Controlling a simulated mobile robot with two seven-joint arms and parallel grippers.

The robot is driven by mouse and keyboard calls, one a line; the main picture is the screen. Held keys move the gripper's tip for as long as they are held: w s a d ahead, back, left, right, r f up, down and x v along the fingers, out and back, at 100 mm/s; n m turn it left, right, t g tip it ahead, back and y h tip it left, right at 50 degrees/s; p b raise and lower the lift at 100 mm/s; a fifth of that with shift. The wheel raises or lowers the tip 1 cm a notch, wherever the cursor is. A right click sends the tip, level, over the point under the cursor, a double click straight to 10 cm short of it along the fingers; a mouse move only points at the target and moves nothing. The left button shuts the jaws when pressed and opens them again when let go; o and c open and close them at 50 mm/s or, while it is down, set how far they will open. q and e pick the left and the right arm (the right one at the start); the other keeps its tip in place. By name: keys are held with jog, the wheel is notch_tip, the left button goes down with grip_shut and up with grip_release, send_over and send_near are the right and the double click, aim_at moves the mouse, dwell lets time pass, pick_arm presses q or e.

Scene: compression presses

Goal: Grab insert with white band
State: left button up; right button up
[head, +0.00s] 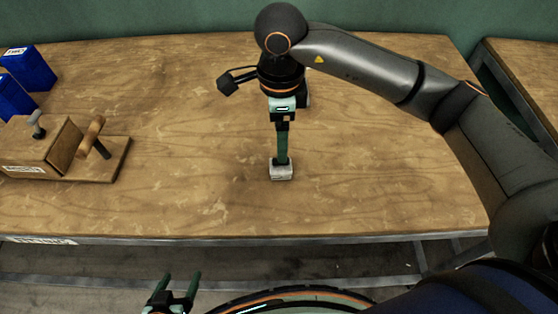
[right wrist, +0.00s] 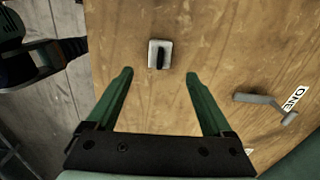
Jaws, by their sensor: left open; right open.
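A small pale grey block-shaped insert (head: 281,172) stands alone on the table, right of the press. In the right wrist view the insert (right wrist: 160,54) has a light body and a dark upright part or slot on top; I cannot clearly make out a white band. My right gripper (head: 282,160) points down at it, its fingers seen edge-on and overlapping the insert in the head view. In the right wrist view its fingers (right wrist: 160,77) are spread and empty, with the insert ahead of the tips. My left gripper (head: 179,276) is open and empty, in front of the table edge.
A wooden press (head: 108,172) with a cylindrical handle stands on the left, beside a labelled wooden box (head: 32,150). Blue labelled boxes (head: 30,68) stand at the back left. A grey lever (right wrist: 262,99) shows in the right wrist view. The wooden table (head: 370,180) around the insert is clear.

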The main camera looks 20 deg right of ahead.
aim_at(281, 166)
notch_tip(281, 166, down, 10)
jog(key=shift+f+p, duration=0.1)
jog(key=shift+p, duration=0.45)
grip_shut()
dwell(0.5)
